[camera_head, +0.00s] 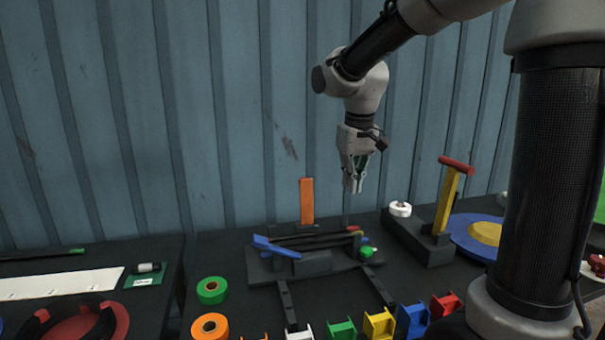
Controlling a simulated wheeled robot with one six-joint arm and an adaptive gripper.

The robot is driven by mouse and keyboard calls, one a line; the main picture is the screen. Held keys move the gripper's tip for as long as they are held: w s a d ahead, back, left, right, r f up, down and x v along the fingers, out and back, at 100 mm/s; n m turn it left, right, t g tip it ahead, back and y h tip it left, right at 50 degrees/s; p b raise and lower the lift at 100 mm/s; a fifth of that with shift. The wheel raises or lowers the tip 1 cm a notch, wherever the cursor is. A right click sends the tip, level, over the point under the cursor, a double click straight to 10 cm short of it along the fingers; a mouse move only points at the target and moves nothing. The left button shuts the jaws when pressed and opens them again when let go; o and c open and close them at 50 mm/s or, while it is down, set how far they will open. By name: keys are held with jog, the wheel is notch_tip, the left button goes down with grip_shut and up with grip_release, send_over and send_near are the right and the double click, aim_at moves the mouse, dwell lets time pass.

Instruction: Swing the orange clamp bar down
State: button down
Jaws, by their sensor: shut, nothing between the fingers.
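The orange clamp bar (306,201) stands upright at the back of a dark fixture (320,263) on the black table. A blue lever (276,246) slants across the fixture's left side, and a green knob (367,251) sits at its right end. My gripper (353,187) points down in the air, to the right of the orange bar and above the fixture. Its fingers are shut and empty, apart from the bar.
A yellow lever with a red handle (456,165) stands on a dark block at the right, near a white ring (400,209). Green tape (212,290), orange tape (209,327) and several coloured spools line the front. A corrugated blue wall (150,120) rises behind.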

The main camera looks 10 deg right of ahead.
jog(key=w+a, duration=0.3)
jog(key=w, duration=0.5)
jog(key=w+a, duration=0.3)
jog(key=w, duration=0.5)
jog(key=w+a+r+m+t, duration=0.1)
jog(key=w+r+m+t, duration=0.1)
jog(key=w+r, duration=0.4)
notch_tip(320, 180, down, 10)
jog(key=s, duration=0.1)
jog(key=shift+s+m, duration=0.15)
jog(key=shift+m, duration=0.25)
jog(key=shift+r, duration=0.15)
